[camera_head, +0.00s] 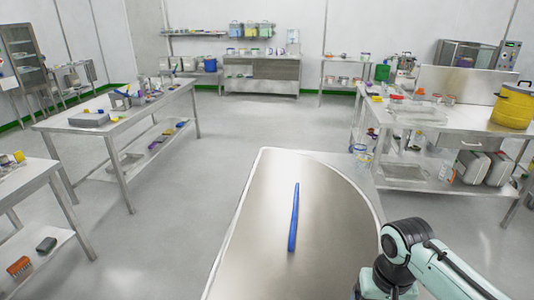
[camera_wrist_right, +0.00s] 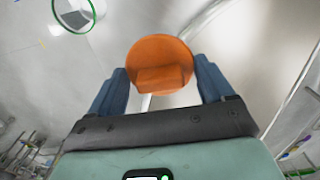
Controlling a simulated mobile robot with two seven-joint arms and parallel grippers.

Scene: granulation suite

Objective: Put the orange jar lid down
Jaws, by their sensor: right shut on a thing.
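The orange jar lid (camera_wrist_right: 160,50) is a round orange disc in the right wrist view. It sits between the two blue fingers of my right gripper (camera_wrist_right: 160,70), which is shut on it. The background behind the lid is blurred grey, so I cannot tell how high it is held. In the head view my right arm comes in at the lower right; its gripper and the lid do not show there. My left gripper is in neither view.
A smooth grey surface with a white rim (camera_head: 245,190) lies in front, bare except for a long blue stick (camera_head: 294,217). A steel bench (camera_head: 115,116) stands left. A cluttered bench at right carries a yellow drum (camera_head: 512,106). Open floor lies between.

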